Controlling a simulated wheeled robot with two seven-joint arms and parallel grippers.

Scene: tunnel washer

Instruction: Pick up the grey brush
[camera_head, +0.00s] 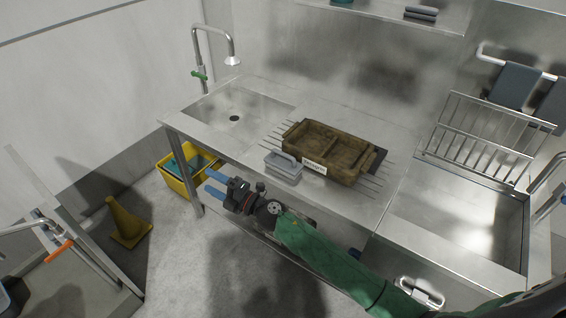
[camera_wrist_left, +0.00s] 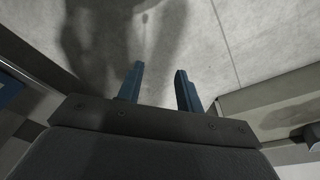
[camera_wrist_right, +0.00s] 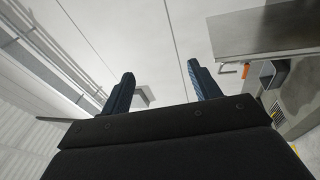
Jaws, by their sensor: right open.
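My right gripper (camera_head: 210,182) is open and empty in front of the counter's front edge, left of and lower in the picture than the brush. It also shows open in the right wrist view (camera_wrist_right: 160,71), with nothing between its fingers. My left gripper (camera_wrist_left: 160,70) shows only in its wrist view, open and empty over bare grey floor.
The brown divided tray (camera_head: 345,158) with a white label stands right behind the brush. A sink (camera_head: 258,108) lies to the left and a dish rack (camera_head: 490,130) to the right. A yellow bin (camera_head: 172,180) and a yellow cone (camera_head: 128,220) stand on the floor at left.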

